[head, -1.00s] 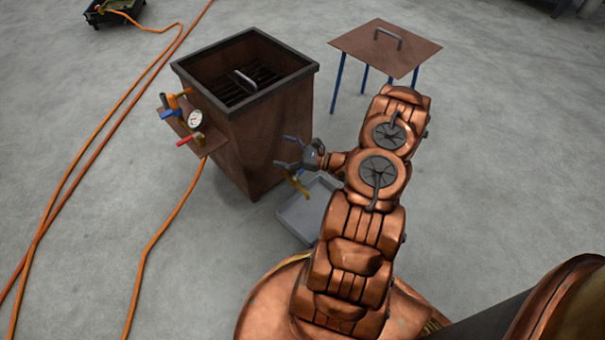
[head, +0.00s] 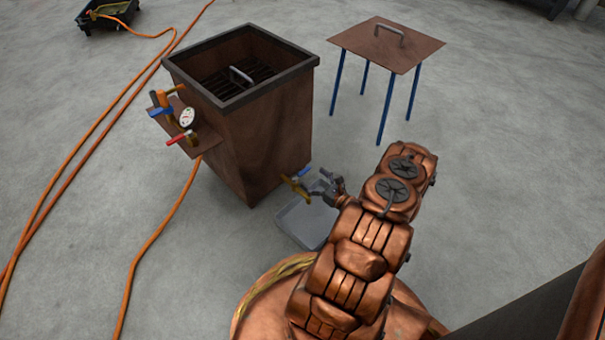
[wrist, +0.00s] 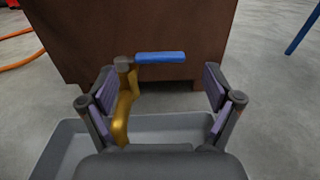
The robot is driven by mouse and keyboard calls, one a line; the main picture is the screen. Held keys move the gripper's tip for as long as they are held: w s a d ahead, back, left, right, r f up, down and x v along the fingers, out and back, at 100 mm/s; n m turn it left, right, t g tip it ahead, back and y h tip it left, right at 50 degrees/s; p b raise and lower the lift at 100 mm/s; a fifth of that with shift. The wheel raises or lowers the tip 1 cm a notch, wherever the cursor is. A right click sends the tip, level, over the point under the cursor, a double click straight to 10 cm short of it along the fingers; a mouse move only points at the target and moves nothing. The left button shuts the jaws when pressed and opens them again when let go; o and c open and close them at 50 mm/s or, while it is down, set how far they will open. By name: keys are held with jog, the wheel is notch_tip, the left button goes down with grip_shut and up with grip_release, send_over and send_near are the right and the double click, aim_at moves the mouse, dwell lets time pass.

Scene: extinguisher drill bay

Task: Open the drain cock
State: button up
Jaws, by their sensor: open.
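The drain cock (wrist: 122,112) is a brass spout low on the front of the brown tank. Its blue lever (wrist: 160,57) points right, crosswise to the spout, in the wrist view. The cock also shows in the head view (head: 296,180), partly hidden by my gripper (head: 318,183). In the wrist view my gripper (wrist: 160,88) is open, its purple-padded fingers spread either side of the lever. The brass body stands close beside the left finger; whether they touch I cannot tell. Nothing is held.
A grey drip tray (head: 301,229) lies on the floor below the cock. A blue-legged table (head: 385,45) stands at the back right. Orange hoses (head: 75,160) cross the left floor.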

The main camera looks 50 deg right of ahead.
aim_at(305, 173)
jog(key=shift+w+b, duration=0.8)
jog(key=shift+w, duration=1.8)
jog(key=c, duration=1.6)
jog(key=shift+a, duration=0.2)
jog(key=shift+c, duration=0.5)
jog(key=shift+d, duration=0.1)
grip_shut()
